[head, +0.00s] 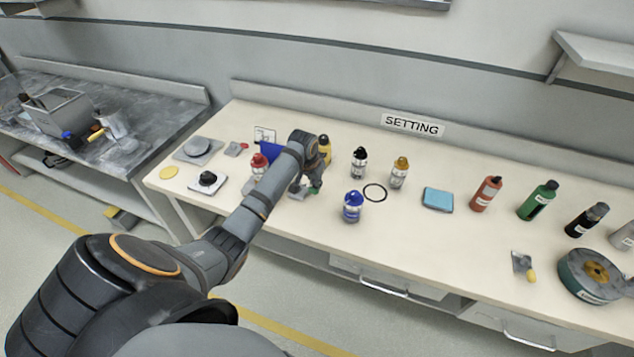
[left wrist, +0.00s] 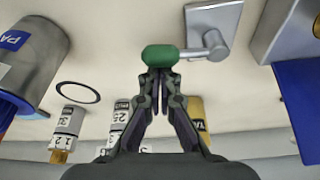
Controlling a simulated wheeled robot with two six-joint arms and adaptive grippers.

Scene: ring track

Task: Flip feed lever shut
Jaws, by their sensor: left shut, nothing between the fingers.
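The feed lever has a green knob (left wrist: 160,55) on a short grey metal arm (left wrist: 206,48) that joins a grey plate (left wrist: 212,18) in the left wrist view. In the head view the green knob (head: 316,188) shows small beside my left gripper (head: 308,187), partly hidden by my arm. My left gripper is shut and empty in the left wrist view (left wrist: 160,72). Its fingertips are right at the knob, touching it or nearly so. The lever arm lies sideways from the plate, with the knob to the left. My right gripper is not in view.
A blue-capped bottle (head: 352,207) stands right of my gripper, near a black ring (head: 375,193). Several bottles stand behind and right. The bench front edge near the middle is clear.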

